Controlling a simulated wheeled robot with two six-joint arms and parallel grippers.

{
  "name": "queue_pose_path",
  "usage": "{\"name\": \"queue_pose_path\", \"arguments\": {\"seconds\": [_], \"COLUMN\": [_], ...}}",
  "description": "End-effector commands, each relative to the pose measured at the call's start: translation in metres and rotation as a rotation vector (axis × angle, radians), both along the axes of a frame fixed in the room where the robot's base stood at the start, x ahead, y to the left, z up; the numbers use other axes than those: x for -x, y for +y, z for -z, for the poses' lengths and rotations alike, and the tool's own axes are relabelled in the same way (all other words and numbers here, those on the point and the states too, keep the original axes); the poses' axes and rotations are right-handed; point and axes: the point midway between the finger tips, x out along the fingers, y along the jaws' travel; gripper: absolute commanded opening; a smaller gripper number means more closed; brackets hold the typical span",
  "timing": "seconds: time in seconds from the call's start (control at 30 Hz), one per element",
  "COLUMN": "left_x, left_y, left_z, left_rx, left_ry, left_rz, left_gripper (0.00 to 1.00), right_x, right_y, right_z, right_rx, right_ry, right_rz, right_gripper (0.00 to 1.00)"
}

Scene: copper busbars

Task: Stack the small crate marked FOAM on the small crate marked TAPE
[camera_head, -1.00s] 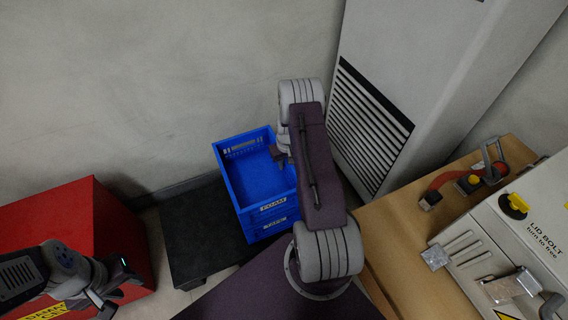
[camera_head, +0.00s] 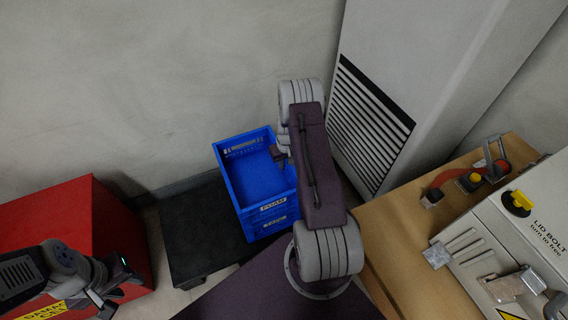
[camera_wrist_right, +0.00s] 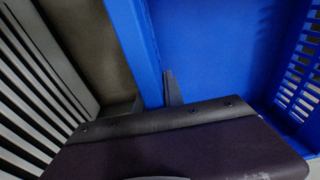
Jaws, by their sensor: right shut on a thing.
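The blue FOAM crate (camera_head: 240,180) is empty inside and sits directly above the blue TAPE crate (camera_head: 258,229), edges roughly lined up. Whether a thin gap remains between them I cannot tell. My right gripper (camera_head: 279,153) is shut on the FOAM crate's right wall, partly hidden by my arm. In the right wrist view, the fingers (camera_wrist_right: 172,90) straddle the top of the FOAM crate's wall (camera_wrist_right: 143,50). My left gripper (camera_head: 112,292) is at the lower left, away from the crates, beside a red box; its jaw opening is unclear.
A black platform (camera_head: 200,232) lies under and left of the crates. A red box (camera_head: 75,225) stands further left. A grey louvred cabinet (camera_head: 400,90) is close on the right. A wooden bench (camera_head: 405,255) carries a white lidded box (camera_head: 515,235) and a clamp-like tool.

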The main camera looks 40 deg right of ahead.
Motion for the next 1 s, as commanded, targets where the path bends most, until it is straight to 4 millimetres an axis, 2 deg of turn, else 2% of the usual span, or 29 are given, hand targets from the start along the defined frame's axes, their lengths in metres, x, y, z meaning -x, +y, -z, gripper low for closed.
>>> {"name": "queue_pose_path", "arguments": {"seconds": [1.0], "left_x": [0.0], "left_y": [-0.0001], "left_z": [0.0029], "left_rx": [0.0], "left_ry": [0.0], "left_rz": [0.0], "left_gripper": [0.36], "right_x": [-0.0003], "right_y": [-0.0001], "right_z": [0.0067], "right_rx": [0.0], "right_ry": [-0.001], "right_rz": [0.001], "right_gripper": [0.0]}}
